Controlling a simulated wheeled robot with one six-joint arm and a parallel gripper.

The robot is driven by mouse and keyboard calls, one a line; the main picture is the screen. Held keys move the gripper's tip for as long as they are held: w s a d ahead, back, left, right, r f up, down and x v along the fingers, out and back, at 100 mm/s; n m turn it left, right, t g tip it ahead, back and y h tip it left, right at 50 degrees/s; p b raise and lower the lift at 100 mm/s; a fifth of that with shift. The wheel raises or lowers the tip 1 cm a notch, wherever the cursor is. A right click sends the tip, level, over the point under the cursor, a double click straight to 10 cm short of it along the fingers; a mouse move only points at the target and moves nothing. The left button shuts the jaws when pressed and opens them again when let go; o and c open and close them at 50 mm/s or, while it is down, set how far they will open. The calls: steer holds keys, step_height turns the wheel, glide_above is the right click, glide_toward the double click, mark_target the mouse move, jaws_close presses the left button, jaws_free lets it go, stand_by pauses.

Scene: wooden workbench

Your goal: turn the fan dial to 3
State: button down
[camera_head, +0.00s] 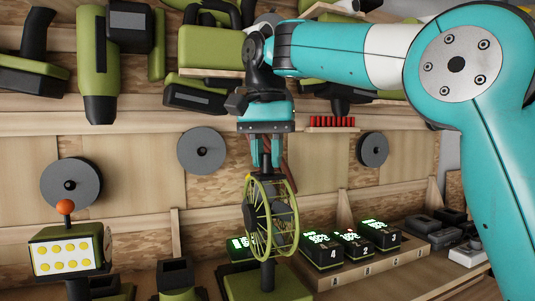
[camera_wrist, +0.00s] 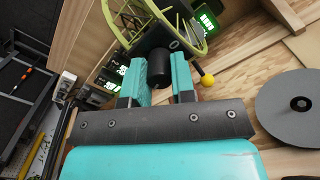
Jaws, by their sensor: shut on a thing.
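The fan has a green wire cage (camera_head: 285,222) with a dark stem and a green base (camera_head: 245,289) on the bench. In the wrist view its cage (camera_wrist: 135,22) shows at the top. My gripper (camera_head: 265,160) points down just above the cage. It is shut on a black cylindrical knob (camera_wrist: 159,67) at the top of the fan, with one teal finger on each side. I take this knob for the dial. A small yellow ball (camera_wrist: 207,80) is beside it. No numbers on the dial can be read, so its setting cannot be told.
Several chargers with green displays (camera_head: 320,250) stand right of the fan. A box with yellow buttons and an orange ball-topped lever (camera_head: 66,207) stands at left. Grey discs (camera_head: 202,151) are on the back wall. Green power tools (camera_head: 98,70) hang above, near my arm.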

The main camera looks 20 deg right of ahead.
steer(key=shift+m, duration=1.5)
steer(key=c, duration=0.9)
jaws_free()
steer(key=shift+c, duration=0.2)
step_height(320, 180, up, 17)
steer(key=p, duration=1.1)
steer(key=shift+w+a+r, duration=0.15)
steer(key=shift+w+r, duration=0.05)
steer(key=shift+f, duration=0.15)
